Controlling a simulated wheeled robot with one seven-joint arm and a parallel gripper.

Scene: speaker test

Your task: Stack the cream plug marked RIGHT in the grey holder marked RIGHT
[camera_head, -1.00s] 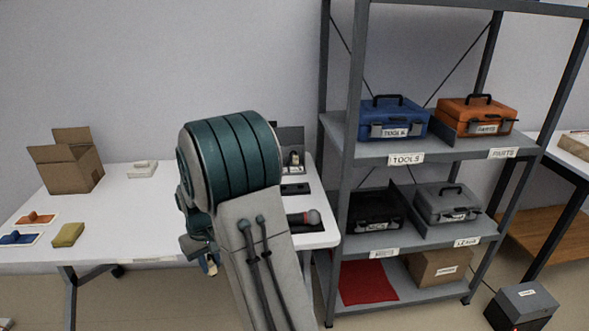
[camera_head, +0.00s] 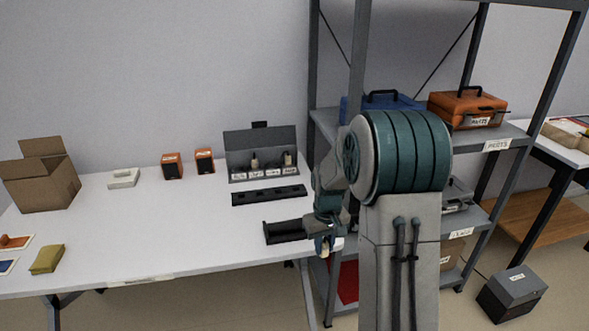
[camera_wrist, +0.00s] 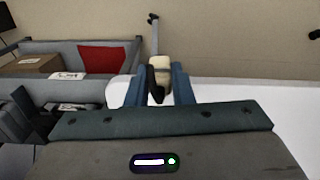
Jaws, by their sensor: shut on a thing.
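My gripper (camera_head: 325,243) hangs over the table's right front edge. In the wrist view my gripper (camera_wrist: 158,88) has its two blue fingers shut on a cream plug (camera_wrist: 159,63) with a black part at its near side. No marking on the plug is readable. A grey holder (camera_head: 260,138) with a raised back stands at the table's back right, left of and beyond my gripper. It has a row of white labels, too small to read, and at least two cream-topped pieces stand in it.
On the white table (camera_head: 170,225) are a black strip (camera_head: 268,195), a black tray (camera_head: 285,231) close to my gripper, two orange-and-black speakers (camera_head: 172,166), a white block (camera_head: 124,178) and a cardboard box (camera_head: 42,182). A metal shelf (camera_head: 357,60) stands right. The table's middle is clear.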

